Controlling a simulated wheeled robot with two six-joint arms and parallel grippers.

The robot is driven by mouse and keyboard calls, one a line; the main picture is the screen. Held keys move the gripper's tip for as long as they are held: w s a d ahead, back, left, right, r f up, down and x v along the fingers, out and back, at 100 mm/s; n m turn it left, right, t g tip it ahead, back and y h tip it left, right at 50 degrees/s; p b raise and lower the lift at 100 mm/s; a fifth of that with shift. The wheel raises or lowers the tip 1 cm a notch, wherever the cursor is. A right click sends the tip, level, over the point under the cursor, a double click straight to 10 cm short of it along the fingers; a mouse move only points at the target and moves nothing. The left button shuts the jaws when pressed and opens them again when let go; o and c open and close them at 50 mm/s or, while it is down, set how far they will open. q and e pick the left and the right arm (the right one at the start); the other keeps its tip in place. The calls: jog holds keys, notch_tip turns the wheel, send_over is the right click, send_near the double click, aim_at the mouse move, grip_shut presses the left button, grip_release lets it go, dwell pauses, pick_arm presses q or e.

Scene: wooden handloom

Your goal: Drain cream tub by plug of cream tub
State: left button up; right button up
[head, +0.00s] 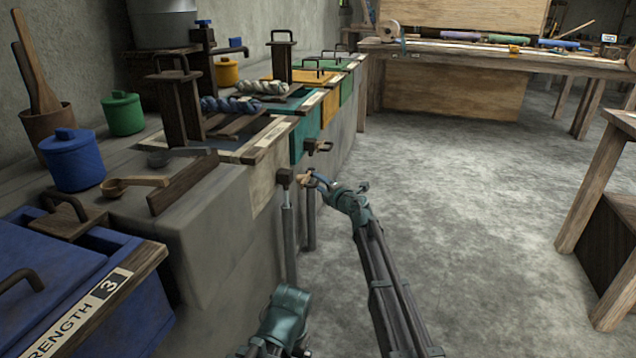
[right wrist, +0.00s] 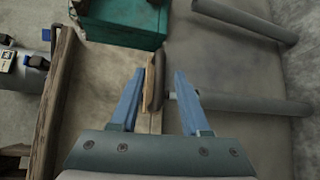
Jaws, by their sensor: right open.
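The cream tub (head: 268,178) is set in the grey bench, with its pale front wall facing the aisle. Its plug (head: 303,178), a small tan wooden piece, is at a dark block above a grey drain pipe. My right gripper (head: 316,181) is at the plug from the aisle side. In the right wrist view, its two blue fingers (right wrist: 158,72) stand apart. The plug (right wrist: 148,92) shows between them as a thin tan edge beside a dark wooden part, with gaps to both fingers. My left gripper is not in view.
A teal tub (head: 304,138) with a similar outlet is just beyond. A blue tub (head: 130,318) is at the near left. Grey pipes (head: 290,240) run down beside the bench.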

jog(key=p+v, duration=0.1)
jog(key=v, duration=1)
jog(key=shift+s+d, duration=0.15)
jog(key=shift+s, duration=0.15)
